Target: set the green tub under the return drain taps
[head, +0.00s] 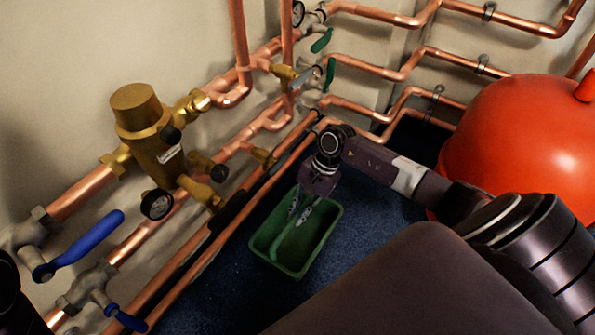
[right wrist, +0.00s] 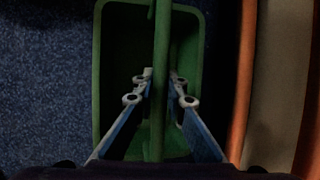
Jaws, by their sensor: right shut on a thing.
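The green tub (head: 277,262) is a rectangular open container close beside the low copper pipes, above or on the blue floor; I cannot tell whether it touches the floor. It also shows in the right wrist view (right wrist: 198,40), with a green bar handle (right wrist: 161,50) across it. My right gripper (head: 298,212) reaches down over the tub and is shut on this handle; its fingers (right wrist: 160,88) lie on both sides of it. Brass taps (head: 264,157) (head: 203,192) sit on the lower pipes left of the tub; I cannot tell which are the return drain taps. My left gripper is not in view.
Copper pipes (head: 185,275) run along the wall at left. Blue lever valves (head: 85,245) are at lower left, green levers (head: 322,40) at the top. A large red vessel (head: 525,135) stands at right. Some blue floor (head: 375,215) is clear right of the tub.

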